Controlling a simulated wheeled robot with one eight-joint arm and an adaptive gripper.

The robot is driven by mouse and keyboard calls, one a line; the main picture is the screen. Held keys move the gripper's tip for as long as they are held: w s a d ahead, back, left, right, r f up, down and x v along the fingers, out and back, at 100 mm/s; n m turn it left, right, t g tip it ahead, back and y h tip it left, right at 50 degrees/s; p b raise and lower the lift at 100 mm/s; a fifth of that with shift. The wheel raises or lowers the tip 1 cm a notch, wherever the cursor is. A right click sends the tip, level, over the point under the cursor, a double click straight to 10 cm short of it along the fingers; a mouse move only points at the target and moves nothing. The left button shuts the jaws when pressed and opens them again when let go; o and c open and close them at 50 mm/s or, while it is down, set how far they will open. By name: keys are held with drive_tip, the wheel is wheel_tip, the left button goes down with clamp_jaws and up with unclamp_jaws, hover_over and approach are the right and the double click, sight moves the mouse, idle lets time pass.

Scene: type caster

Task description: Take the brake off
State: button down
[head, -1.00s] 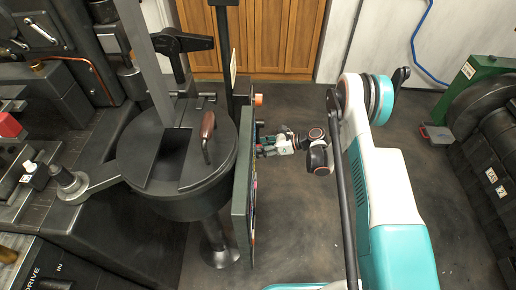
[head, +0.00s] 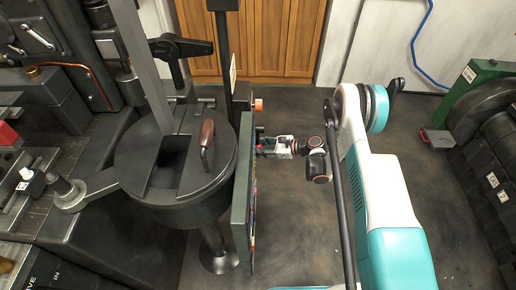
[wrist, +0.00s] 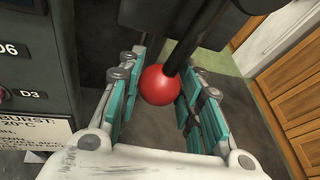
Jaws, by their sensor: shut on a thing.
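A red ball knob (wrist: 160,85) tops a dark lever rod (wrist: 195,38) that runs up and to the right in the wrist view. My gripper (wrist: 163,92) has its teal-padded fingers on both sides of the knob and is shut on it. In the head view my gripper (head: 266,146) is just right of the dark upright panel (head: 244,190). The knob cannot be made out clearly there. No marking naming the lever shows.
A dark round pot-like housing (head: 140,175) with a brown handle (head: 207,135) stands left of the panel. An orange-ended knob (head: 258,105) is just beyond my gripper. Wooden cabinets (head: 270,40) stand behind.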

drive_tip(key=shift+r, duration=0.1)
drive_tip(key=c, duration=1.4)
unclamp_jaws()
drive_tip(key=shift+d, duration=0.1)
drive_tip(key=v, duration=0.7)
drive_tip(key=shift+d, duration=0.2)
